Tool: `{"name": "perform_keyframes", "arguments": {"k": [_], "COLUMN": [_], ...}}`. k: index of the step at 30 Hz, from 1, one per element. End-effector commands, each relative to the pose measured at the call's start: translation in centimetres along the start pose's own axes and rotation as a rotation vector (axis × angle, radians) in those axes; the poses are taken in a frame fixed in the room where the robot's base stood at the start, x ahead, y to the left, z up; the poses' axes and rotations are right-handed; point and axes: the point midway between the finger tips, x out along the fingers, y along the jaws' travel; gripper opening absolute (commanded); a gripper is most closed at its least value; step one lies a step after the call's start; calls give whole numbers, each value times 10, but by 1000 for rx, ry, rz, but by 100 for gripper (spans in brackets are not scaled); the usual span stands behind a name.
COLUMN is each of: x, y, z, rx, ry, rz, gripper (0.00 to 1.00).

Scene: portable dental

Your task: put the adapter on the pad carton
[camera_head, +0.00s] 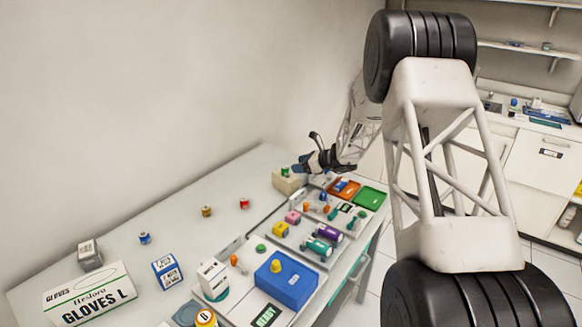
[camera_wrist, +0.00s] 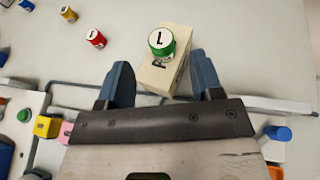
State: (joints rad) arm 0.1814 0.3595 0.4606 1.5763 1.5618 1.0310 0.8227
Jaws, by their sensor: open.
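A beige carton (camera_wrist: 170,75) with partly hidden lettering starting with "P", apparently the pad carton, lies beyond my fingers in the wrist view. A small green-rimmed cylinder with a white top marked "L" (camera_wrist: 161,41), apparently the adapter, stands upright on it. In the head view the carton (camera_head: 289,182) is at the table's far end, with the green adapter (camera_head: 284,171) on top. My gripper (camera_wrist: 160,62) is open, its blue fingers apart on either side of the carton's near end, with clear gaps to the adapter. In the head view my gripper (camera_head: 303,166) is beside the carton.
Red (camera_head: 244,203), yellow (camera_head: 206,211) and blue (camera_head: 144,238) small cylinders stand on the bare grey table. A gloves box (camera_head: 90,298) and small cartons are near left. To the right are trays with several coloured parts and a blue box (camera_head: 286,284).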

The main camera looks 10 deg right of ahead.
Motion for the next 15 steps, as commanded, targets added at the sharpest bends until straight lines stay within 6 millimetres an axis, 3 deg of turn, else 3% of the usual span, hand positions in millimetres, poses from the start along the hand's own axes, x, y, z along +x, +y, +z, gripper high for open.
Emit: {"name": "perform_keyframes", "arguments": {"k": [6,15], "x": [-24,-31], "y": [0,0], "z": [-1,0], "rx": [1,0], "ry": [0,0], "rz": [0,0], "gripper": [60,60]}}
